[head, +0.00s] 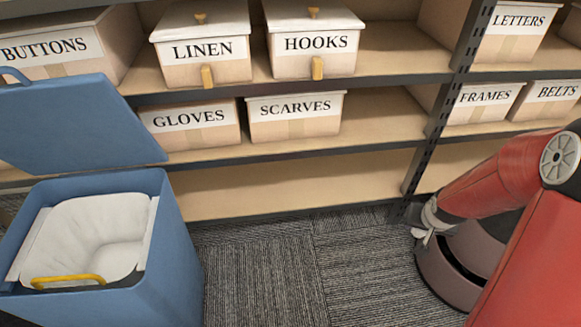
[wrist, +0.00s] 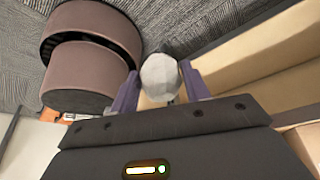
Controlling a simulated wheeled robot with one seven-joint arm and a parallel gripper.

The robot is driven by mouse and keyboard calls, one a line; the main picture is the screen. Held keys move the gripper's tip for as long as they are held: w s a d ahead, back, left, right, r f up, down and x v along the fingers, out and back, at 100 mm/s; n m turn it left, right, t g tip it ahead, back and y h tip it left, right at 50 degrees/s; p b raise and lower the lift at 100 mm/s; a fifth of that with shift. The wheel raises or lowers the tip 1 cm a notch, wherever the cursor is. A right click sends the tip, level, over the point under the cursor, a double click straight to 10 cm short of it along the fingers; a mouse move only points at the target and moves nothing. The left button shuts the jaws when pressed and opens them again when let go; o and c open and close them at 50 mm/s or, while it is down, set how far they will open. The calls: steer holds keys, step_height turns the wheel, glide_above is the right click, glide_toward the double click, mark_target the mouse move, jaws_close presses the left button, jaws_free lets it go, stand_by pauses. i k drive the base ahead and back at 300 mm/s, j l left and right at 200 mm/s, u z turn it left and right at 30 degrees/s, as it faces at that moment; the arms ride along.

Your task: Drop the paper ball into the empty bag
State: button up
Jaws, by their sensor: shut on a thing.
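A blue bin (head: 168,245) stands at the lower left of the head view with its lid (head: 75,125) raised. A white bag (head: 85,225) lines the bin, its mouth open and no contents visible. A yellow handle (head: 68,280) shows at its near edge. My gripper (wrist: 160,84) is shut on a pale, faceted paper ball (wrist: 159,72) between its two purple fingers in the wrist view. In the head view my arm is at the right, far from the bin, and the gripper end is small and partly hidden there.
A shelf unit (head: 300,151) spans the back, with labelled boxes such as LINEN (head: 203,48), HOOKS (head: 312,42), GLOVES (head: 190,122) and SCARVES (head: 295,115). Its lowest shelf looks bare. Grey carpet (head: 310,265) lies clear between the bin and my base.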

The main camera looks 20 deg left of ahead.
mark_target(120, 265)
steer(key=k+j+u, duration=0.2)
steer(key=k+j, duration=0.15)
steer(key=k+j+u, duration=0.2)
steer(key=k+j, duration=0.15)
steer(key=k+j+u, duration=0.2)
steer(key=j, duration=0.35)
steer(key=k+j+u, duration=0.2)
steer(key=k+j, duration=0.2)
steer(key=j, duration=0.1)
